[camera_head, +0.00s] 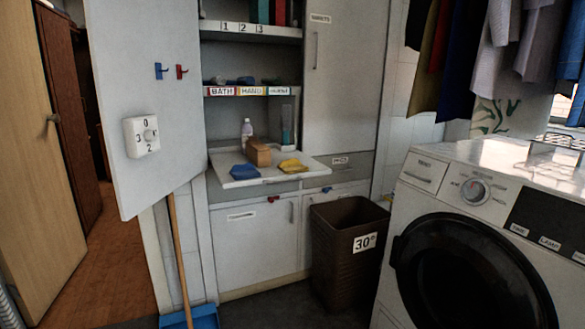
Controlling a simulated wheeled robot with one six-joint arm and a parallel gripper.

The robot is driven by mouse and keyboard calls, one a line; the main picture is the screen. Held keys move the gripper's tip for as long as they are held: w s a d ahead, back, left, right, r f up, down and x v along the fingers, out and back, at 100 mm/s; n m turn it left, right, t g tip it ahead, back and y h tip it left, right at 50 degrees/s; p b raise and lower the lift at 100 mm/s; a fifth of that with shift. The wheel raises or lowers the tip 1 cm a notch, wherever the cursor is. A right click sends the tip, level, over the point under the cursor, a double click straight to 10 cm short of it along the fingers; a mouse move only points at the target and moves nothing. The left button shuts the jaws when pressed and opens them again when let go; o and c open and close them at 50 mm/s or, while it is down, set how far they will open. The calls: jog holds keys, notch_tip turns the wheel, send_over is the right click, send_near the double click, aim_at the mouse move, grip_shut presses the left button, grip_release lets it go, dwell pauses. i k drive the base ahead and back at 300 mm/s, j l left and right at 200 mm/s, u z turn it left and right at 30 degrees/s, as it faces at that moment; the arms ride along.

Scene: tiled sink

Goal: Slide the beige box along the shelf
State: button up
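A small beige-brown box (257,152) stands on the white pull-out shelf (228,182) of the cabinet, near the middle of the picture. A blue cloth-like item (245,171) lies to its left and a yellow one (292,166) to its right on the same shelf. A white bottle (247,130) stands just behind the box, and its lower part is partly hidden. My gripper is not in view.
An open cabinet door (150,90) with a dial stands at left. A dark brown bin (347,250) is on the floor below the shelf's right side. A washing machine (415,210) fills the right. A broom handle (178,250) leans below the door.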

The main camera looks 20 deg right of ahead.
aim_at(262, 158)
jog(key=i+l, duration=0.15)
jog(key=i, duration=0.7)
jog(key=i+l, duration=0.15)
jog(key=i, duration=0.75)
jog(key=i+l, duration=0.15)
jog(key=i, duration=0.7)
jog(key=l+z, duration=0.05)
